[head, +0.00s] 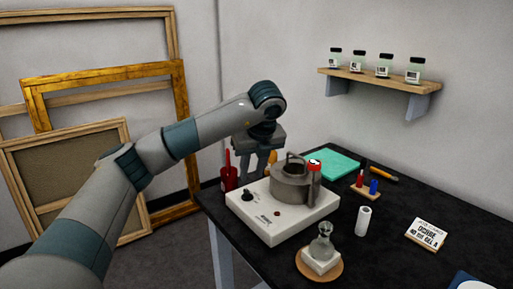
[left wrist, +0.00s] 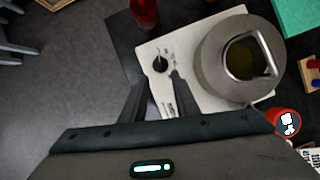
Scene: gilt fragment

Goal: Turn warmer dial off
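The white warmer (head: 283,214) stands on the black table with a grey metal pot on top. Its black dial (head: 247,194) is on the top face near the left corner; it also shows in the left wrist view (left wrist: 160,64). My left gripper (head: 257,173) points down above the dial side of the warmer. Its two fingers are apart with nothing between them, and in the left wrist view (left wrist: 158,78) the dial appears just beyond the fingertips. I cannot tell whether they touch it. My right gripper is out of view.
The handled pot (head: 291,184) stands close to the right of my fingers. A red item (head: 228,172) is behind the warmer's left side. A flask (head: 321,246), a white roll (head: 363,221) and a sign (head: 427,233) are on the table. Picture frames (head: 66,172) lean at the left.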

